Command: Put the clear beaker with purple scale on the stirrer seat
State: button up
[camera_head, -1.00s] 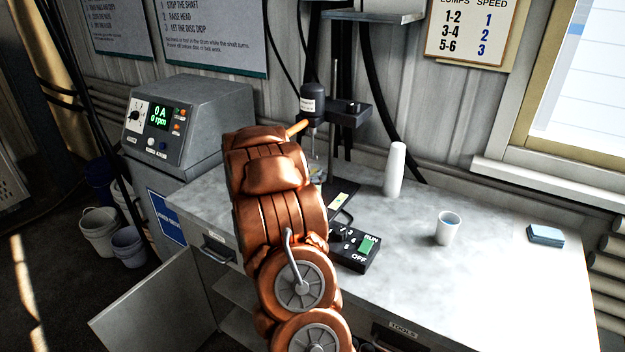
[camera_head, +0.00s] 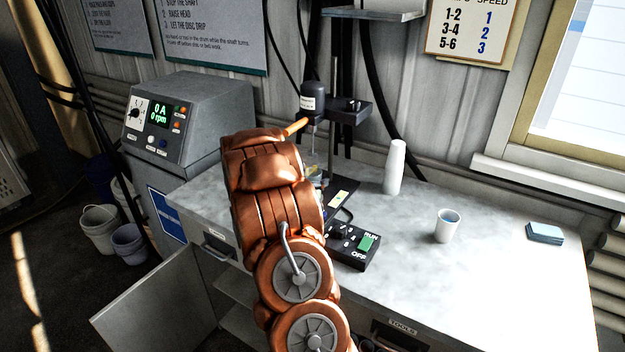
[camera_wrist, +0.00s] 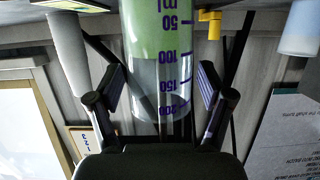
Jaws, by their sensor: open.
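The clear beaker with purple scale (camera_wrist: 160,95) shows large in the upside-down wrist view, with green filling its lower part. My gripper (camera_wrist: 161,78) is open, with one finger on each side of the beaker; I cannot tell whether they touch it. In the head view my arm hides the gripper and nearly all of the beaker. The stirrer (camera_head: 313,98) hangs on a stand at the back of the bench. Part of its dark base (camera_head: 341,197) shows right of my arm; the seat itself is mostly hidden.
A black switch box (camera_head: 352,247) marked RUN and OFF stands at the bench front. A tall white stack or bottle (camera_head: 395,168), a white cup (camera_head: 447,226) and a blue pad (camera_head: 543,233) stand to the right. A grey control unit (camera_head: 185,120) is left. The right bench surface is mostly clear.

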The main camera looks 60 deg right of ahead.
jog(key=shift+r, duration=0.2)
jog(key=b+v, duration=0.2)
jog(key=v, duration=1)
jog(key=shift+b, duration=0.35)
